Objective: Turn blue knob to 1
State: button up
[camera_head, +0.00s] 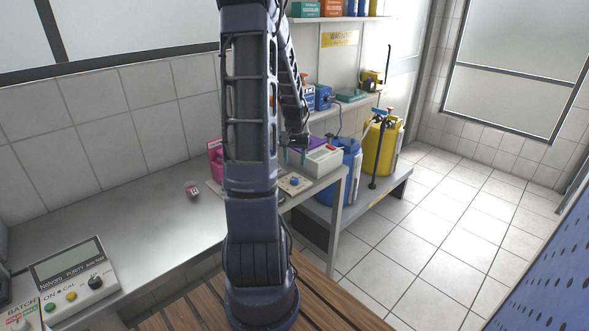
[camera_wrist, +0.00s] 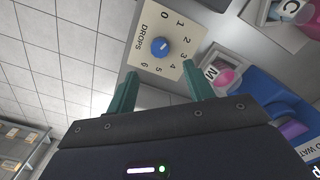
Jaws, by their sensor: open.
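The direction of the knob's pointer is too small to tell. In the head view the knob (camera_head: 294,181) and its panel (camera_head: 286,190) are on the steel bench, right of my arm. My gripper (camera_wrist: 160,68) has two green fingers spread apart and empty. The fingertips are near the panel's lower edge in the wrist view, apart from the knob. In the head view my gripper (camera_head: 294,156) is above the panel.
A white device (camera_head: 322,161) stands behind the panel. A pink container (camera_head: 215,158) and a small pink item (camera_head: 192,189) are left of my arm. A purity meter (camera_head: 75,278) is at the front left. Blue (camera_head: 346,165) and yellow (camera_head: 380,145) jugs stand to the right.

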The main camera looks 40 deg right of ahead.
jog(key=shift+r, duration=1.1)
jog(key=w+a+r+n+t, duration=0.1)
jog(key=a+r+n, duration=0.1)
jog(key=a+r, duration=0.45)
jog(key=w+a+r+n, duration=0.1)
jog(key=a+r, duration=0.2)
jog(key=a, duration=0.6)
jog(key=w+a+r+n+t, duration=0.1)
jog(key=w+a+r+n, duration=0.1)
jog(key=a+r, duration=0.35)
jog(key=s+a+r+n+t, duration=0.1)
jog(key=s+a+r+n, duration=0.1)
jog(key=s+a, duration=0.4)
jog(key=s+a+r+n+t, duration=0.1)
jog(key=s+a+r+n, duration=0.2)
jog(key=a, duration=1.2)
jog(key=s, duration=0.3)
jog(key=shift+s+n+t, duration=0.25)
jog(key=shift+n+t, duration=0.05)
jog(key=shift+n, duration=0.1)
